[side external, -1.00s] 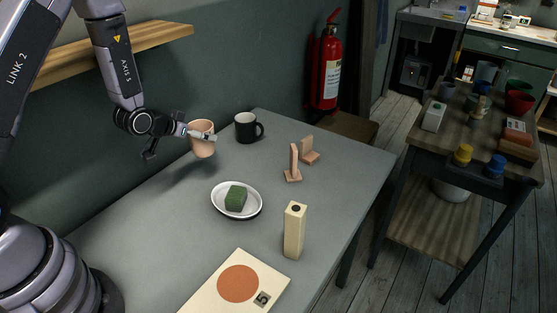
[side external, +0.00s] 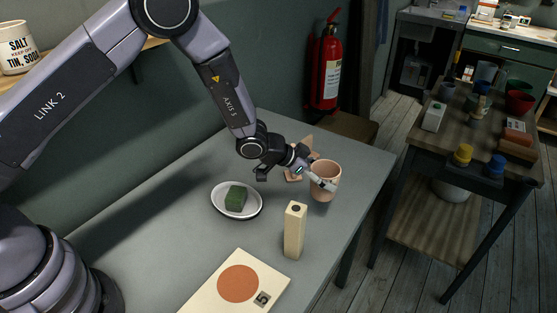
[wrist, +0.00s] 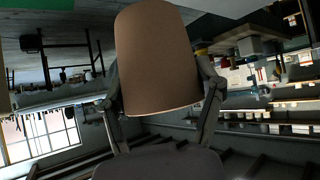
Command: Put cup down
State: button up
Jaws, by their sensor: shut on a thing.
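A pinkish terracotta cup (side external: 324,182) is held in my gripper (side external: 322,182) near the right edge of the grey table (side external: 170,225). In the wrist view the cup (wrist: 158,60) fills the space between the two fingers of my gripper (wrist: 162,95). The fingers are shut on its sides. In the side view the cup is upright, close to the tabletop. I cannot tell whether its base touches the table.
A white dish (side external: 221,201) with a green block (side external: 236,197) lies left of the cup. A tall cream block (side external: 295,232) stands in front of it. Wooden pieces (side external: 300,172) are partly hidden behind my gripper. A card with an orange disc (side external: 238,284) lies at the front.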

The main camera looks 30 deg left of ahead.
notch_tip(320, 180, down, 8)
jog(key=shift+f, duration=0.25)
jog(key=shift+f, duration=0.1)
jog(key=o, duration=1.2)
jog(key=shift+a, duration=0.1)
